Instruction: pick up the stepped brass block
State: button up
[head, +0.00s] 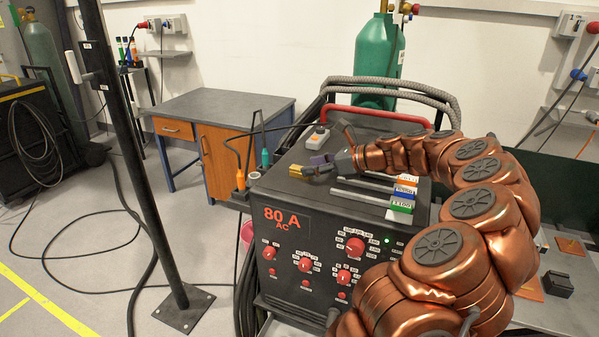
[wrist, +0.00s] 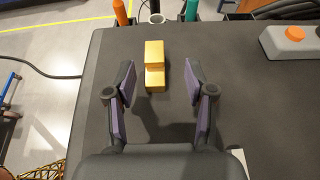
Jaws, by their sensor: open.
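The stepped brass block (wrist: 155,67) lies on the dark top of the welding machine (wrist: 240,75). In the wrist view it is ahead of my gripper (wrist: 160,92), between the lines of the two fingers, with its near end about level with the fingertips. The fingers are wide apart with a gap on each side of the block, and nothing is held. In the head view the block (head: 296,171) shows as a small gold shape just left of my gripper (head: 318,166). Its far side is hidden.
A grey box with an orange button (wrist: 294,38) sits at the right of the top. Orange (wrist: 121,12) and teal (wrist: 192,10) handled tools and a cup stand beyond the edge. The top around the block is clear.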

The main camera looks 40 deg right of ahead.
aim_at(299, 168)
jog(key=x, duration=0.2)
jog(key=p+x, duration=0.1)
jog(key=x, duration=0.1)
jog(key=shift+a, duration=0.4)
jog(key=shift+c, duration=0.2)
grip_shut()
